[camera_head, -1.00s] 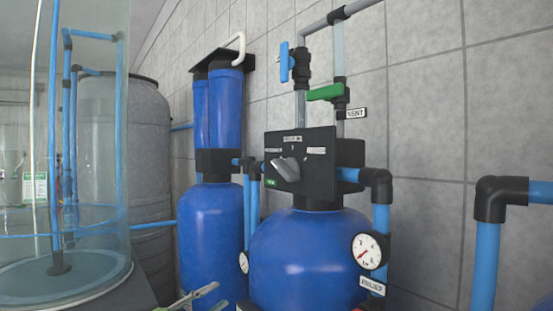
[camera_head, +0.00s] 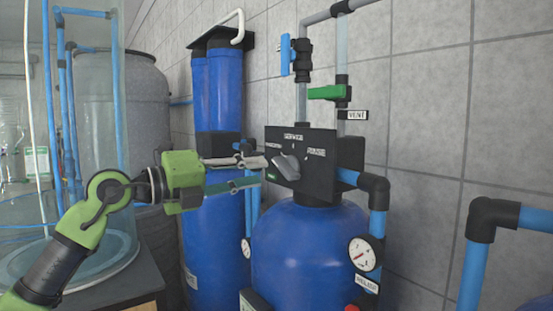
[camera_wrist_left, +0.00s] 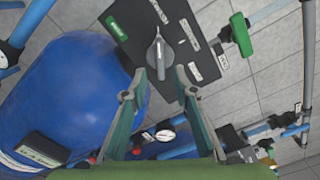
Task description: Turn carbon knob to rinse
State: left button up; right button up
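The grey carbon knob (camera_head: 290,166) sits on the front of a black valve head (camera_head: 318,158) above a round blue tank (camera_head: 310,250). White labels surround it, apparently "SERVICE" at the top and "RINSE" at the right, with a green label at the lower left. The knob's bar slants from upper left to lower right. My left gripper (camera_head: 262,171) comes in from the left, its fingers apart and pointing at the knob. In the left wrist view the knob (camera_wrist_left: 158,52) lies just beyond and between the open fingertips (camera_wrist_left: 158,80). Contact is not visible. My right gripper is out of view.
A valve with a green handle (camera_head: 328,92) and one with a blue handle (camera_head: 285,55) are on pipes above. A gauge (camera_head: 365,253) is at lower right. Blue filter cylinders (camera_head: 217,95) stand behind my left gripper. A tiled wall (camera_head: 420,110) is behind.

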aim_at(280, 169)
pick_arm(q)
jog(key=p+x, duration=0.2)
jog(key=x, duration=0.3)
jog(key=shift+r, duration=0.2)
jog(key=shift+w+d+f+p, duration=0.15)
jog(key=shift+w+d+p, duration=0.2)
jog(key=shift+d, duration=0.15)
jog(key=shift+w+d, duration=0.15)
jog(key=shift+f, duration=0.1)
grip_shut()
